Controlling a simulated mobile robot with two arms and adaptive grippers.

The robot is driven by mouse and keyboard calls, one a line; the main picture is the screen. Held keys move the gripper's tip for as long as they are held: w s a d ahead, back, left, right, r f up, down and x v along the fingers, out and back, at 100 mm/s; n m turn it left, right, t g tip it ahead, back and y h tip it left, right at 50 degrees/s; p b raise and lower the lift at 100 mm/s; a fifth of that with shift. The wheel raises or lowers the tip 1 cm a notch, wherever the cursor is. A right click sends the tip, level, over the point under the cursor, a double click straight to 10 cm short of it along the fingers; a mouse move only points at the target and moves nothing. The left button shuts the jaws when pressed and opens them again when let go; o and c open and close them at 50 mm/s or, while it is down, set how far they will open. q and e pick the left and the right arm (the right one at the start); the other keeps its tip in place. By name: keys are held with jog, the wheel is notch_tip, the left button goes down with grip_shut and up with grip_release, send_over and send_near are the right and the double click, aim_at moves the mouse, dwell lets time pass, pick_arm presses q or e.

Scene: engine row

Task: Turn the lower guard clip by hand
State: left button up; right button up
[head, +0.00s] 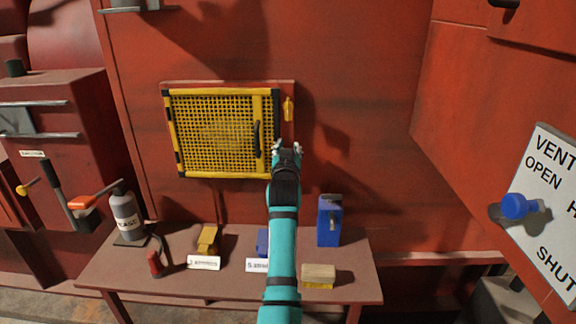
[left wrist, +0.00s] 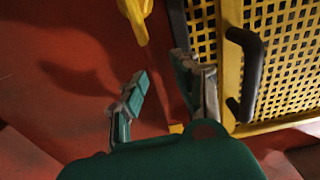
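The yellow mesh guard (head: 215,130) is closed on the red wall. A yellow clip (head: 288,108) stands upright on the red frame at its upper right. My left gripper (head: 287,147) is below this clip, at the guard's right edge, and hides the lower part of that edge, so no lower clip shows in the head view. In the left wrist view my gripper (left wrist: 168,88) has its fingers apart with nothing between them. A yellow clip (left wrist: 138,15), cut off by the top edge, lies beyond the fingertips; I cannot tell which clip it is. My right gripper is not in view.
The guard's black handle (head: 256,140) is just left of my gripper; it also shows in the left wrist view (left wrist: 246,70). Below, a table (head: 345,262) holds a blue block (head: 329,222) and a grey bottle (head: 126,216). A vent panel (head: 550,210) with a blue knob stands right.

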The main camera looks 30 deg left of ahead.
pick_arm(q)
jog(key=shift+r, duration=1.4)
jog(key=shift+f, duration=0.1)
